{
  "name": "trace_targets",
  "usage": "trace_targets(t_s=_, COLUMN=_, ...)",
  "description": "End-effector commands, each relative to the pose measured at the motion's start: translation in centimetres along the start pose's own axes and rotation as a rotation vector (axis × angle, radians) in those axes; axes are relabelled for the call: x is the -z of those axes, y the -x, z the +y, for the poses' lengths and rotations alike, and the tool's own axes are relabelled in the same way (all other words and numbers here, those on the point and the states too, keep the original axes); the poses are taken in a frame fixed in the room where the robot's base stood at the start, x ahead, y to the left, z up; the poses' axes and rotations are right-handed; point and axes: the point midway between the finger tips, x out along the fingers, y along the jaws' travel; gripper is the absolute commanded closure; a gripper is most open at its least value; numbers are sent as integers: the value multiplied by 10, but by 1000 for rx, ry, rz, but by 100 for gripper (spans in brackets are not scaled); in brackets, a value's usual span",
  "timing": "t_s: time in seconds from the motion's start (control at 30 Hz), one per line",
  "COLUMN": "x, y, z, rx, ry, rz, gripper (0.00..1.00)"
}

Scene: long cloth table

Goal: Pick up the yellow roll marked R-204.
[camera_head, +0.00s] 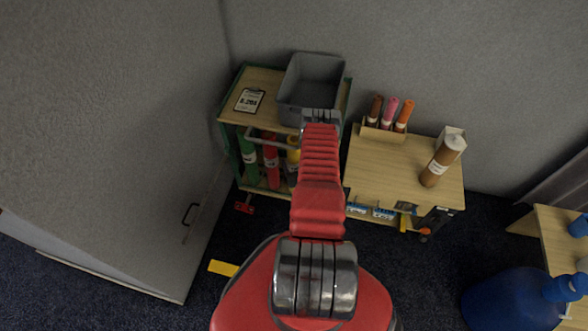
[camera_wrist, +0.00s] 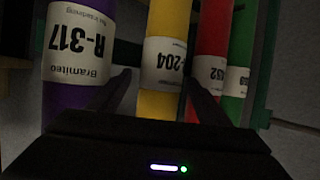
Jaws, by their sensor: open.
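The yellow roll (camera_wrist: 166,60) stands in the middle of the wrist view, with a white label reading "-204" upside down. The start of the mark is hard to see. My gripper (camera_wrist: 160,78) is open, one dark finger on each side of the yellow roll. I cannot tell whether either finger touches it. In the head view the yellow roll (camera_head: 293,155) shows in the rack below the wooden top, partly behind my red arm. My gripper's fingers are hidden there.
A purple roll marked R-317 (camera_wrist: 75,55) is left of the yellow one; red (camera_wrist: 212,50) and green (camera_wrist: 241,60) rolls are right. Above the rack are a grey bin (camera_head: 296,84) and a clipboard (camera_head: 249,100). A wooden table (camera_head: 385,165) stands right.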

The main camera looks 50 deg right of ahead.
Motion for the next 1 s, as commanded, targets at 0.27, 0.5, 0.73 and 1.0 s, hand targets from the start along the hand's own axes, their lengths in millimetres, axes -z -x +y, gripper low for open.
trace_targets(t_s=0.27, x=0, y=0, z=0, rx=0, ry=0, rz=0, gripper=29)
trace_targets(t_s=0.5, x=0, y=0, z=0, rx=0, ry=0, rz=0, gripper=30)
trace_targets(t_s=0.73, x=0, y=0, z=0, rx=0, ry=0, rz=0, gripper=46)
trace_targets(t_s=1.0, x=0, y=0, z=0, rx=0, ry=0, rz=-1, gripper=65)
